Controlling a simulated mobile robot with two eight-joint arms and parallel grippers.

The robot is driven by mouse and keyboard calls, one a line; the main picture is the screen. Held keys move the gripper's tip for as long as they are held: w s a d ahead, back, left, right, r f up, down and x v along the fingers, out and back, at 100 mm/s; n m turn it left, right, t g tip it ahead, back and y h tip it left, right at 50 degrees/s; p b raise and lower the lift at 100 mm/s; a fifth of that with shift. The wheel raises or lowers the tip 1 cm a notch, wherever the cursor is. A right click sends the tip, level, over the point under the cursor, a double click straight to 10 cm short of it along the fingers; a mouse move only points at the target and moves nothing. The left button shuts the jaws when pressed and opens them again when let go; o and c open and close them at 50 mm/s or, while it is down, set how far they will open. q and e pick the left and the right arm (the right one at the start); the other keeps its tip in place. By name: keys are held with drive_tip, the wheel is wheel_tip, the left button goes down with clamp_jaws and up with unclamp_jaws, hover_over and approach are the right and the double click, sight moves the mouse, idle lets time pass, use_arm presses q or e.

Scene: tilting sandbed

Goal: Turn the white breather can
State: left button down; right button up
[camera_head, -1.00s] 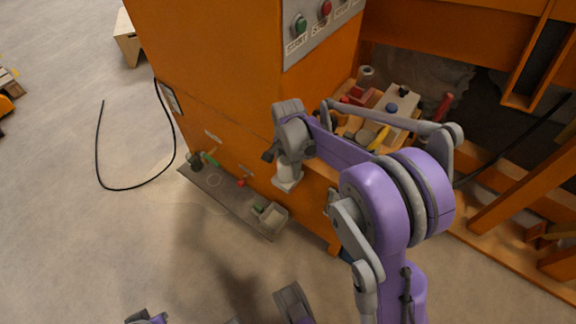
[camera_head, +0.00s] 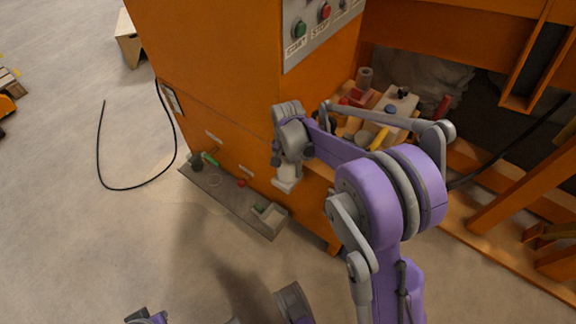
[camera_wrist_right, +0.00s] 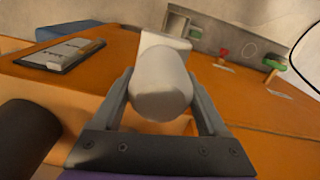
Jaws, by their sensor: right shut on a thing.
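The white breather can (camera_wrist_right: 160,85) is a short pale cylinder on a square white base. In the right wrist view it stands between the two fingers of my right gripper (camera_wrist_right: 160,98), which are shut on it. In the head view the can (camera_head: 288,174) shows below my right gripper (camera_head: 287,160) at the orange cabinet's edge, its upper part hidden by the gripper. My left gripper is not clearly in view; only parts of my arm show at the bottom edge.
The orange cabinet (camera_head: 205,60) carries a START/STOP panel (camera_head: 320,22). A grey shelf (camera_head: 225,196) with small items runs low along it. A tray of tools and blocks (camera_head: 385,110) lies behind my right arm. A black cable (camera_head: 135,189) lies on open floor at left.

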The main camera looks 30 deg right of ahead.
drive_tip(key=n+p, duration=0.1)
drive_tip(key=n, duration=0.4)
drive_tip(key=shift+w, duration=0.1)
drive_tip(key=shift+n, duration=0.3)
idle(0.4)
drive_tip(key=o, duration=1.3)
drive_tip(key=shift+c, duration=0.2)
wheel_tip(320, 180, up, 11)
drive_tip(key=p, duration=0.2)
drive_tip(key=shift+p, duration=0.4)
